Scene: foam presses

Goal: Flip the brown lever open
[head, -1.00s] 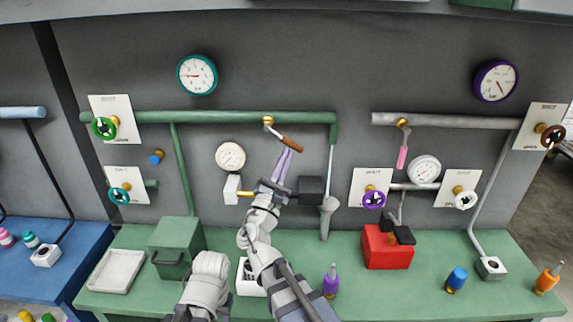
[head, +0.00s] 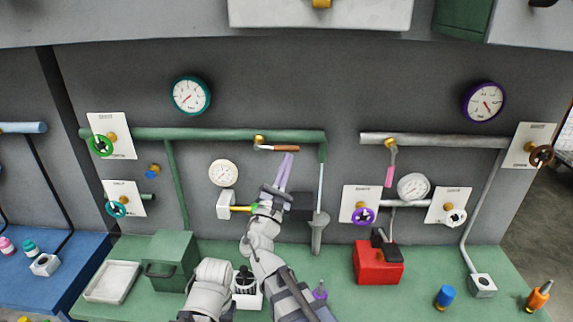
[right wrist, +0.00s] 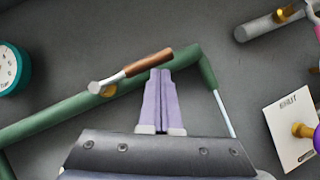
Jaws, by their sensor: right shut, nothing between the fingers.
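The brown lever (head: 278,148) sits on a brass valve (head: 259,140) on the green pipe (head: 200,134). Its handle points right and lies nearly level in the head view, just under the pipe. In the right wrist view the brown handle (right wrist: 148,62) slants up to the right from a metal arm. My right gripper (head: 288,156) points up at the handle from below, with its lilac fingers together and nothing between them. In the right wrist view the fingertips (right wrist: 160,72) are at the underside of the handle's outer part; contact cannot be told. My left gripper is out of view.
A teal-rimmed gauge (head: 190,96) hangs above the pipe. A dark block (head: 302,206) and a grey funnel-like nozzle (head: 319,235) are just right of my right gripper. A pink lever (head: 389,175) hangs from the grey pipe (head: 430,142).

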